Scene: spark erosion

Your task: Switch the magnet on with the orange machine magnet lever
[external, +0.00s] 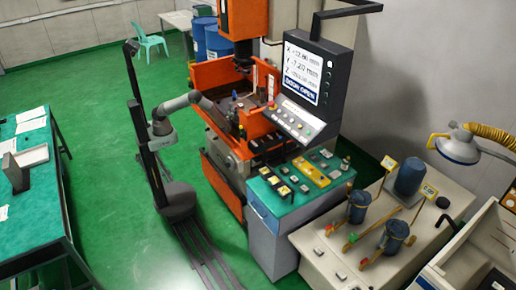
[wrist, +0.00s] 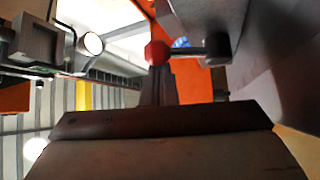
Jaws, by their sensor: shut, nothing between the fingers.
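The orange-red ball knob of the magnet lever (wrist: 157,52) is in the upper middle of the wrist view. Its dark rod runs right from the knob to a round grey pivot (wrist: 216,48). My gripper (wrist: 159,84) is shut and empty, its fingertips just below the knob in the picture. I cannot tell whether they touch it. In the external view my arm reaches into the work area of the orange machine (external: 222,72). The gripper and lever are too small or hidden to make out there.
In the wrist view a grey block and round fitting (wrist: 92,43) lie at left, and a large grey surface (wrist: 270,65) is close at right. The machine's display panel (external: 308,75) and teal bench (external: 300,190) stand right of my arm.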

